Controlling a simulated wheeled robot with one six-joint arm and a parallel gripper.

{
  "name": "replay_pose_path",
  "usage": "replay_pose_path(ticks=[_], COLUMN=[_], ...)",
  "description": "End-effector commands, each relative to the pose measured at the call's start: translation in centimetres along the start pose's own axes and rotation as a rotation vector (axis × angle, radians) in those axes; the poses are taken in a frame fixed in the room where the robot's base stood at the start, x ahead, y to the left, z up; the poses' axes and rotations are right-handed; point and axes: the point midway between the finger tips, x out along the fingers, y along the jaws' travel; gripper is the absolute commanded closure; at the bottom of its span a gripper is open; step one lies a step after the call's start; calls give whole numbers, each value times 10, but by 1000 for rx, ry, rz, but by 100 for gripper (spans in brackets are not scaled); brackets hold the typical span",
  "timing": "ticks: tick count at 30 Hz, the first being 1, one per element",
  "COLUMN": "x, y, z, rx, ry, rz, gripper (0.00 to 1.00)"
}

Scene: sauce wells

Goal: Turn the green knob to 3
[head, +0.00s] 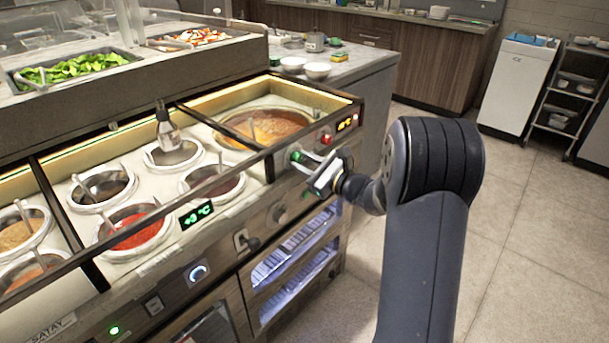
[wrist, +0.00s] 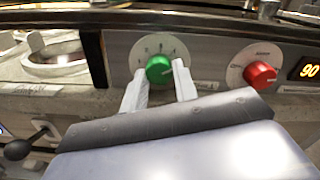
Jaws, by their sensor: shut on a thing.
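The green knob (wrist: 159,70) sits on a round white dial plate (wrist: 150,48) on the counter's front panel. In the wrist view my gripper (wrist: 160,75) has one pale finger on each side of the green knob and is shut on it. The dial's marks are too small to read, so I cannot tell which number the knob points at. In the head view my gripper (head: 308,172) reaches the panel from the right and mostly hides the knob.
A red knob (wrist: 259,74) is on its own dial to the right, beside a lit orange display (wrist: 308,69). The sauce wells (head: 135,228) lie behind the panel, one with a ladle or bottle standing in it. The floor at right (head: 530,200) is clear.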

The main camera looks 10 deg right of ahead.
Motion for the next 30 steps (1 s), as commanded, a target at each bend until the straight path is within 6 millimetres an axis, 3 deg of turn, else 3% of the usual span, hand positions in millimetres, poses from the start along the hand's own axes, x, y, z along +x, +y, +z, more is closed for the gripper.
replay_pose_path(ticks=[2, 30], x=[0, 0], y=[3, 1], z=[-8, -4], rx=[-79, -903], ry=[-3, -2], rz=[-1, 0], gripper=[95, 95])
